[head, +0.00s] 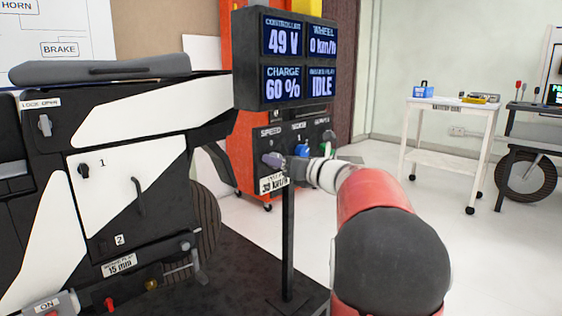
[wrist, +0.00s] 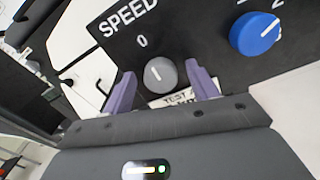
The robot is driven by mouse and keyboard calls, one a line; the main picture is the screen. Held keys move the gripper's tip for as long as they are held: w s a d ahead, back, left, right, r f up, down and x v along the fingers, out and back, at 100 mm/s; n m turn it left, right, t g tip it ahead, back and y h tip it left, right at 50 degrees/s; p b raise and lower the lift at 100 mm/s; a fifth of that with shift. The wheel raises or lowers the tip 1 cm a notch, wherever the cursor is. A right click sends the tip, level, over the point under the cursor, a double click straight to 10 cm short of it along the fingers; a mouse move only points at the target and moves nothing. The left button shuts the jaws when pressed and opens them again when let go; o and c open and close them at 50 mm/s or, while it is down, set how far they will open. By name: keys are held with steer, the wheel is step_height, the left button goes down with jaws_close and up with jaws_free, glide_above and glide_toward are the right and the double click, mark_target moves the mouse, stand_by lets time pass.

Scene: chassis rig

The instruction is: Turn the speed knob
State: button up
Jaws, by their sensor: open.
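The speed knob (wrist: 160,76) is a round grey knob with a white pointer line, under the word SPEED on a dark panel (wrist: 200,50). Its line points up and slightly left, roughly towards the 0 mark. My gripper (wrist: 161,71) is open, with one purple finger on each side of the knob. I cannot tell whether either finger touches it. In the head view my gripper (head: 273,161) is at the panel below SPEED, and the knob is not clearly seen there. The display (head: 284,61) above reads 49 V, 0 km/h, 60 % and IDLE.
A blue knob (wrist: 256,33) sits right of the speed knob, and a green control (head: 327,139) is further right. A label (wrist: 175,99) lies just below the speed knob. The black and white vehicle (head: 120,130) stands left. A white cart (head: 450,110) stands at the back right.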

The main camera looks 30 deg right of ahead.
steer(key=shift+w, duration=0.15)
steer(key=c, duration=1)
